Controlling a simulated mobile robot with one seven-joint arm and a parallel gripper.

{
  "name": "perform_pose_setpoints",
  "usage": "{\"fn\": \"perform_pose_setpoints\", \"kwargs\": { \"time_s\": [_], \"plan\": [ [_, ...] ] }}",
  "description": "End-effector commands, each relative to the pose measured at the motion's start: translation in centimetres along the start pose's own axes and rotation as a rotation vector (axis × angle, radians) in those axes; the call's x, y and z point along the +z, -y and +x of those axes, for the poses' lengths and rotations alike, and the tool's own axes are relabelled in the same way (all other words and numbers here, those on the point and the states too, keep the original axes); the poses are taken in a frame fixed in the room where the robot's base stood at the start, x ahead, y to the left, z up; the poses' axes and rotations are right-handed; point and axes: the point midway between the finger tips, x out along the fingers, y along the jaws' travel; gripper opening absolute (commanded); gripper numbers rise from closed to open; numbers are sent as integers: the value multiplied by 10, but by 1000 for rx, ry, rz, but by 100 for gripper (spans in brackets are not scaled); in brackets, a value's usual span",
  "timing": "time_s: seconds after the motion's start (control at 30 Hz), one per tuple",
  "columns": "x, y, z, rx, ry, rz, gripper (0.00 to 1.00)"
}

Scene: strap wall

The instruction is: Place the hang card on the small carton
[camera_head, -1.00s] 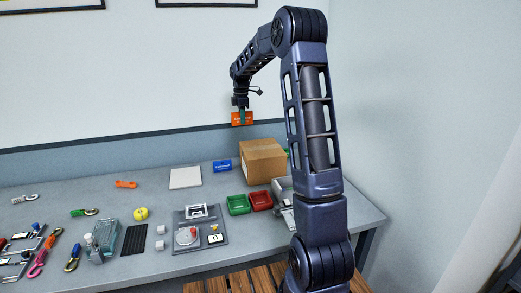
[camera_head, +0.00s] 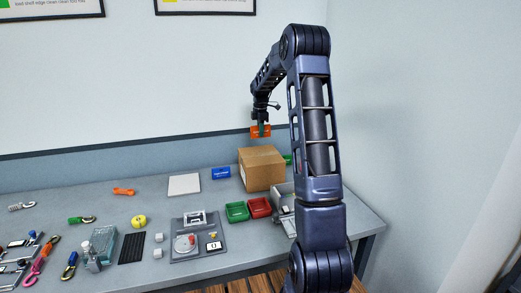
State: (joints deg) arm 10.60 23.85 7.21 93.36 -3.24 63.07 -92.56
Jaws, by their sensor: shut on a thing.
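The hang card (camera_head: 254,131) is a small orange card. My gripper (camera_head: 261,133) is shut on it and holds it in the air. The small carton (camera_head: 262,170) is a brown cardboard box with a tape strip on top, standing at the back right of the table. The card shows just above the carton's top in the picture, with a visible gap. How far the card is in depth from the carton I cannot tell. The fingertips partly cover the card's middle.
A green tray (camera_head: 237,212) and a red tray (camera_head: 260,208) stand in front of the carton. A blue box (camera_head: 221,173) and a white square (camera_head: 184,185) lie to its left. Straps and hooks crowd the table's left side. My arm covers the area right of the carton.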

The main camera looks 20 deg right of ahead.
Motion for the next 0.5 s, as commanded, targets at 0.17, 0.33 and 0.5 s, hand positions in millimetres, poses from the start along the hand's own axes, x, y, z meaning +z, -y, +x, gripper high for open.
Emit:
{"fn": "perform_pose_setpoints", "kwargs": {
  "time_s": [0.17, 0.33, 0.5],
  "plan": [
    [0, 0, 35, -2, 0, 0, 0],
    [0, 0, 50, 0, 0, 0, 0],
    [0, 0, 60, 0, 0, 1, 0]
  ]
}}
